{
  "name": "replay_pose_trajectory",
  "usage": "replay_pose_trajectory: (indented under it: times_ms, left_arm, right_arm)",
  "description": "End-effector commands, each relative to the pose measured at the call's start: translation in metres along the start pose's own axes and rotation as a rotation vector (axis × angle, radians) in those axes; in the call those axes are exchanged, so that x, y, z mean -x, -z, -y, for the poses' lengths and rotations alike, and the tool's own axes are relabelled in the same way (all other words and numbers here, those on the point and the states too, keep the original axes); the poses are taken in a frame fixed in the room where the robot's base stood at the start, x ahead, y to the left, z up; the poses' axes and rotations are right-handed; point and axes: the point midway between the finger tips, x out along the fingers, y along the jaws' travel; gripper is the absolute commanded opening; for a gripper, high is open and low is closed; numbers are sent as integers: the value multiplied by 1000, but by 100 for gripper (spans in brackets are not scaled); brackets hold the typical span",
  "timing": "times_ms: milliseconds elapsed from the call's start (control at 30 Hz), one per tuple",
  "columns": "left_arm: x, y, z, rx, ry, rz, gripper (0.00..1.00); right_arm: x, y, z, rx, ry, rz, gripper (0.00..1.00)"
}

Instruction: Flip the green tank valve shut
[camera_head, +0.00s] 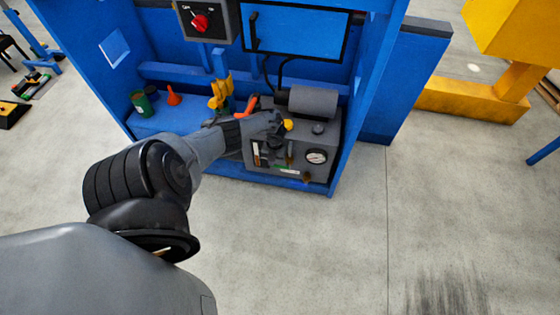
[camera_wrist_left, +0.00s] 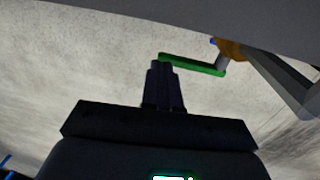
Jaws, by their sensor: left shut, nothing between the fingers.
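The green valve lever (camera_wrist_left: 192,65) runs level across the wrist view, its right end joined to a brass-coloured valve body (camera_wrist_left: 232,50). In the head view the green lever (camera_head: 285,168) is a small strip low on the front of a grey compressor-like box (camera_head: 328,135). My left gripper (camera_wrist_left: 162,72) is shut and empty, its fingertips close beside the lever's free left end. Whether they touch it I cannot tell. In the head view my left gripper (camera_head: 288,156) is at the box's front and hides part of it. My right gripper is not in view.
A round gauge (camera_head: 317,157) and a yellow knob (camera_head: 288,124) are on the box. It stands in a blue cabinet (camera_head: 350,140) with side walls. A red switch (camera_head: 200,22), green can (camera_head: 141,103) and orange funnel (camera_head: 173,96) are nearby. The floor in front is clear.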

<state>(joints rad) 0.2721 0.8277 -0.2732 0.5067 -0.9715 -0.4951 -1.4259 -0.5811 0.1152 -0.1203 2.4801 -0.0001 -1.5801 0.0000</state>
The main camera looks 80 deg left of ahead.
Motion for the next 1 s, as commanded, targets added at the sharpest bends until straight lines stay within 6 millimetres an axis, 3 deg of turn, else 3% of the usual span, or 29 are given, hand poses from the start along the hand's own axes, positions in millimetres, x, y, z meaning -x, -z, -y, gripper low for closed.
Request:
replay_pose_trajectory:
  times_ms: [667, 1000]
  left_arm:
    - [3, 0, -4, 5, 1, 1, 0]
    - [52, -1, -5, 2, 0, 2, 0]
  right_arm:
    - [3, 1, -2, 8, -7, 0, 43]
    - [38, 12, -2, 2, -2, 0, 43]
